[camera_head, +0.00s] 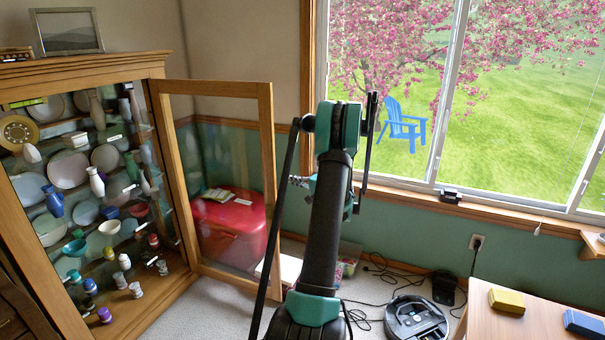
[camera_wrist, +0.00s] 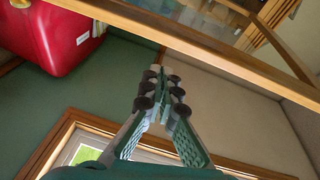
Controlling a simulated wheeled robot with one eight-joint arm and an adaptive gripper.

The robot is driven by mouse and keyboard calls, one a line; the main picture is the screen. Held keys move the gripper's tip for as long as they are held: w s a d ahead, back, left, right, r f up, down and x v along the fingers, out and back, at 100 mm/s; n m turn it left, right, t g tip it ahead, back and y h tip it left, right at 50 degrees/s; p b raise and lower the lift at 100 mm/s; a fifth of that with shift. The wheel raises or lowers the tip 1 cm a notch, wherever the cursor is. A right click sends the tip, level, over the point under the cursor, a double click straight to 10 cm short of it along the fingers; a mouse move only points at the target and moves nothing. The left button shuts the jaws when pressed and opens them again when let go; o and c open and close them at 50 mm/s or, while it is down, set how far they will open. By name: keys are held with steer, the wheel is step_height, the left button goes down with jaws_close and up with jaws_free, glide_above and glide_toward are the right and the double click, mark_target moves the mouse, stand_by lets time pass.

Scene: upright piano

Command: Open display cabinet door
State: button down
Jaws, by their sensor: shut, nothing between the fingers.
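The display cabinet (camera_head: 85,66) stands at the left in the head view. Its wood-framed glass door (camera_head: 267,135) is swung well out from the cabinet front, leaving the shelves exposed. My gripper (camera_wrist: 163,85) is shut and empty in the wrist view. A wooden frame bar, apparently the door's (camera_wrist: 215,60), crosses that view beyond the fingertips; whether they touch it I cannot tell. In the head view my arm stands right of the door's free edge and hides the fingers.
Shelves hold several vases, such as a blue vase (camera_head: 53,201), and plates. A red chest (camera_head: 245,220) shows through the door glass. A robot vacuum (camera_head: 416,320) and cables lie on the floor at right. A wooden table (camera_head: 480,322) stands at lower right, below the window.

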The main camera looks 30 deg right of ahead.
steer(key=w+a+r+m+t, duration=0.1)
steer(key=w+a+r+m, duration=0.1)
steer(key=w, duration=0.3)
steer(key=shift+w+a, duration=0.35)
steer(key=shift+a, duration=0.35)
steer(key=shift+f, duration=0.1)
